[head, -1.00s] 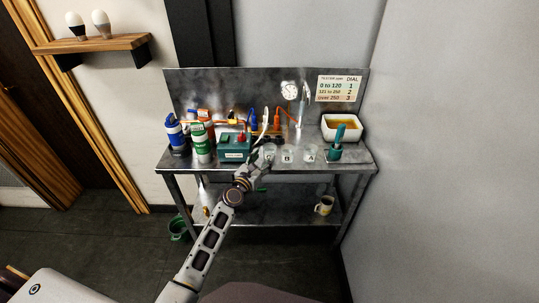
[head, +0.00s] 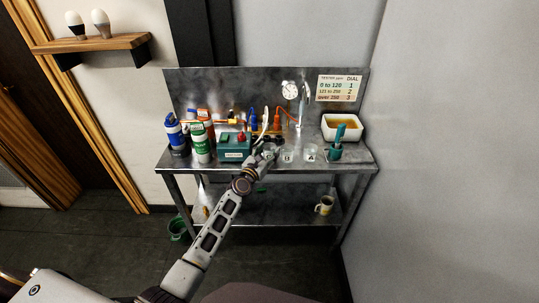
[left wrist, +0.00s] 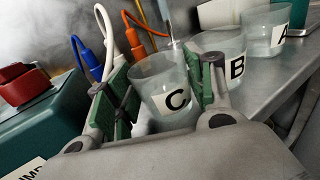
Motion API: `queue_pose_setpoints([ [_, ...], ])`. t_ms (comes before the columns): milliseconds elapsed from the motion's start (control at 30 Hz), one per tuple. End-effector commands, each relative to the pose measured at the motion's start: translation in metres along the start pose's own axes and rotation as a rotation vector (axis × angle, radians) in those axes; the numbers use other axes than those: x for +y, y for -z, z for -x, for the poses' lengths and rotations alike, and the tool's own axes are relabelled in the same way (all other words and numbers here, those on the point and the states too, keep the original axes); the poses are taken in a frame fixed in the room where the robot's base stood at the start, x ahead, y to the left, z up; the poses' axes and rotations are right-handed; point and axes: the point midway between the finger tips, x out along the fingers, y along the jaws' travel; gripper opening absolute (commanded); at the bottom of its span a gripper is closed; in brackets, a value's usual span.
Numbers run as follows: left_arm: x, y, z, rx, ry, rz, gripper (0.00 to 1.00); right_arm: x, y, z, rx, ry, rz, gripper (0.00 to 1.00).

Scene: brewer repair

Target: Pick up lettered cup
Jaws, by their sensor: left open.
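Three clear lettered cups stand in a row on the metal bench. In the left wrist view, cup C (left wrist: 165,92) is between the open green-padded fingers of my left gripper (left wrist: 165,95). One finger is on each side of the cup. I cannot tell whether a pad touches it. Cup B (left wrist: 232,58) is just beyond the right finger, and cup A (left wrist: 268,32) stands farther right. In the head view my left gripper (head: 264,151) largely hides cup C. Cup B (head: 287,155) and cup A (head: 310,154) show to its right. My right gripper is not in view.
A teal box (head: 234,147) with a red part stands left of the gripper. Cables with blue, white and orange plugs are behind. A white tub (head: 342,128) and a teal-handled tool (head: 337,143) stand at the right. The bench's front edge (head: 300,169) is close.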

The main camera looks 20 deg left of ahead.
Motion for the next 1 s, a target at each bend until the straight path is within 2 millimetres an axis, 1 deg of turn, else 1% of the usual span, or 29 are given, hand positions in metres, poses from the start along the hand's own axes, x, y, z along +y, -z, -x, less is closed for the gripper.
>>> queue_pose_setpoints([
  [300, -0.0001, -0.0002, -0.0006, 0.0, 0.0, 0.0, 0.54, -0.0021, 0.0067, -0.0003, 0.007, 0.002, -0.002, 0.67],
  [467, -0.0002, -0.0002, -0.0006, 0.0, 0.0, 0.0, 0.54, -0.002, 0.0071, -0.0004, 0.008, 0.002, -0.002, 0.67],
  [567, -0.0003, -0.0002, -0.0005, 0.0, 0.0, 0.0, 0.42, -0.0019, 0.0069, -0.0003, 0.007, 0.002, -0.002, 0.67],
  [700, -0.0003, -0.0002, -0.0005, 0.0, 0.0, 0.0, 0.24, -0.002, 0.0061, -0.0003, 0.006, 0.002, -0.002, 0.67],
  [1000, -0.0003, -0.0007, -0.0006, -0.001, 0.0, 0.0, 0.24, -0.0025, -0.0006, 0.0002, -0.001, 0.003, -0.002, 0.67],
])
